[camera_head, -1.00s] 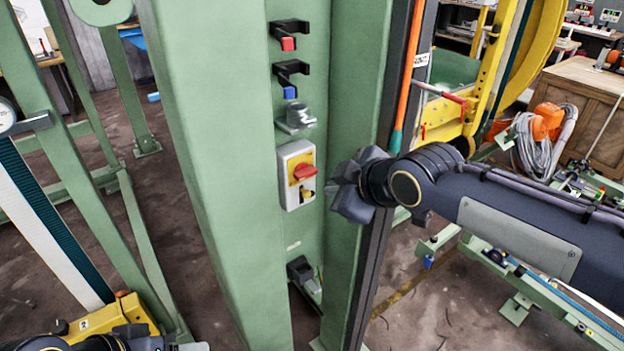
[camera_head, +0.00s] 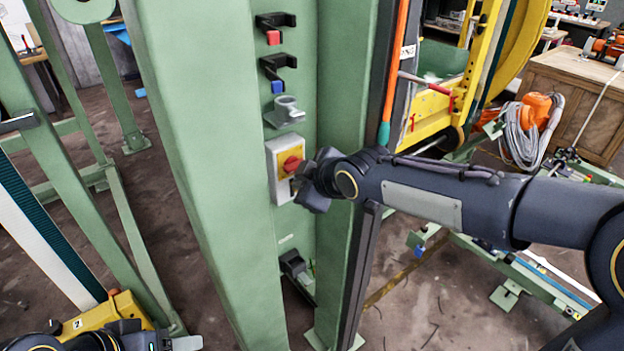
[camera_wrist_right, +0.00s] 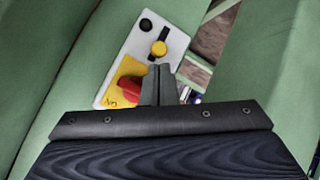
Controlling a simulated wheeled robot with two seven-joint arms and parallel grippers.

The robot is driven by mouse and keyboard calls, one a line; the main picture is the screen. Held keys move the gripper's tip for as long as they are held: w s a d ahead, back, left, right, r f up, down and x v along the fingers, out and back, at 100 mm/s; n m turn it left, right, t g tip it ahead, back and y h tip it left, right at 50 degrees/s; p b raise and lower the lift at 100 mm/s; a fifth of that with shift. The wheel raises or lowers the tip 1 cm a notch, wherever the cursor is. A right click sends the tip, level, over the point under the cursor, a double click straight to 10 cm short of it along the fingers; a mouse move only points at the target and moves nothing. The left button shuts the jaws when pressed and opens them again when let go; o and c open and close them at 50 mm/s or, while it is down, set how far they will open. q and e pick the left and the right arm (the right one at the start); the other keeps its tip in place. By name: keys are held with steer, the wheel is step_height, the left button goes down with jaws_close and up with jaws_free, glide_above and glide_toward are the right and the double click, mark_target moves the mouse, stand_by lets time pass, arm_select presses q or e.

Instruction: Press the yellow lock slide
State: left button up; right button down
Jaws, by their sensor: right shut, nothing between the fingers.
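The yellow lock slide (camera_wrist_right: 158,48) is a round yellow knob on a dark slot in a white switch box (camera_wrist_right: 165,27), seen in the right wrist view. My right gripper (camera_wrist_right: 160,82) is shut and empty, its fingertips in front of the box between the yellow knob and the red rotary handle (camera_wrist_right: 128,88). I cannot tell whether the tips touch the box. In the head view the switch box (camera_head: 272,170) is on the green column, and my right gripper (camera_head: 300,180) covers its lower right part, hiding the slide. Part of my left arm shows at bottom left; its jaws are unclear.
Above the box, the green column (camera_head: 195,150) carries two black hooks (camera_head: 275,65) with red and blue tabs, and a grey ring holder (camera_head: 285,108). A black fitting (camera_head: 293,264) sits below. An orange pole (camera_head: 393,75) stands to the right.

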mark_target(289, 198)
steer(key=shift+w+a+f, duration=0.25)
steer(key=shift+w+f, duration=0.1)
step_height(289, 198, down, 4)
steer(key=b, duration=0.3)
steer(key=shift+b, duration=0.3)
arm_select(q)
step_height(289, 198, down, 3)
steer(key=shift+f, duration=0.15)
arm_select(e)
steer(key=shift+r, duration=0.15)
